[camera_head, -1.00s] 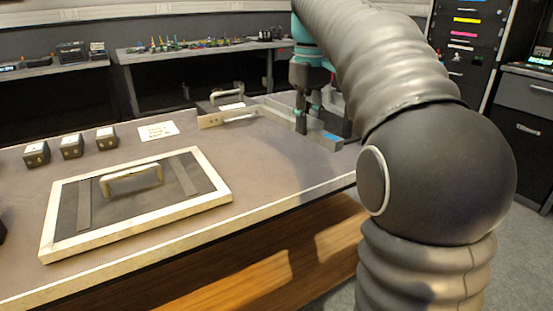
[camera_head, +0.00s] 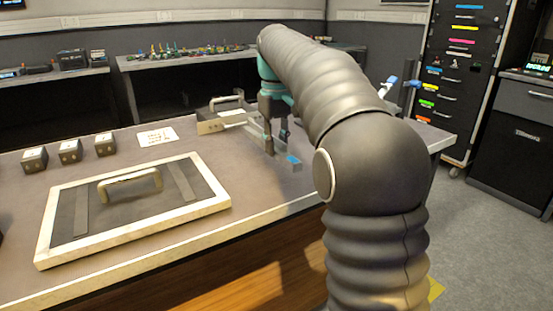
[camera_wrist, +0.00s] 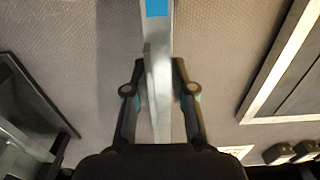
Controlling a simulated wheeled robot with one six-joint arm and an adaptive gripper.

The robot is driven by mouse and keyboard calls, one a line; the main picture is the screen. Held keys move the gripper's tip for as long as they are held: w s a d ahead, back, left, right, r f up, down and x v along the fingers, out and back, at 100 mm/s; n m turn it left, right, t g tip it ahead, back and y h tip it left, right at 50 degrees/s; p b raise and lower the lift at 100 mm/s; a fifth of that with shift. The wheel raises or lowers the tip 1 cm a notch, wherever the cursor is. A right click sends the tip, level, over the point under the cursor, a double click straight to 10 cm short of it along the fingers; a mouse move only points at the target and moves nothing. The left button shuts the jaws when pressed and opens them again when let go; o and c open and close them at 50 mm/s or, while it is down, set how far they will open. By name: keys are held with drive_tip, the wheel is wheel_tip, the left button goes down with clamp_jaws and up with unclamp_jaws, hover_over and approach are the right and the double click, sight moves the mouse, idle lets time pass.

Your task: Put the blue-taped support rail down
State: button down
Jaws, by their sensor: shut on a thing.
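The support rail is a long, pale grey metal bar with a band of blue tape near one end. In the head view the taped end of the rail (camera_head: 283,157) points toward the table's front edge, and the rest is partly hidden behind my gripper (camera_head: 268,150). In the wrist view the rail (camera_wrist: 158,55) runs straight between the fingers of my gripper (camera_wrist: 159,75), with blue tape (camera_wrist: 157,8) at the top edge. My gripper is shut on the rail. The rail is low over the grey tabletop (camera_head: 225,165); I cannot tell whether it touches.
A framed panel with a handle (camera_head: 60,243) lies at the left of the table. Dark blocks (camera_head: 70,151) and a white card (camera_head: 157,136) are behind it. A handled case (camera_head: 212,126) stands behind the gripper. Bare tabletop lies between panel and rail.

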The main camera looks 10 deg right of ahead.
sight(276, 159)
drive_tip(key=shift+f+b, duration=0.45)
drive_tip(key=shift+f, duration=1.55)
drive_tip(key=shift+f, duration=0.15)
drive_tip(key=c, duration=1)
unclamp_jaws()
wheel_tip(276, 159, up, 12)
drive_tip(key=shift+f+p, duration=0.15)
drive_tip(key=shift+p, duration=1.1)
drive_tip(key=shift+r, duration=0.3)
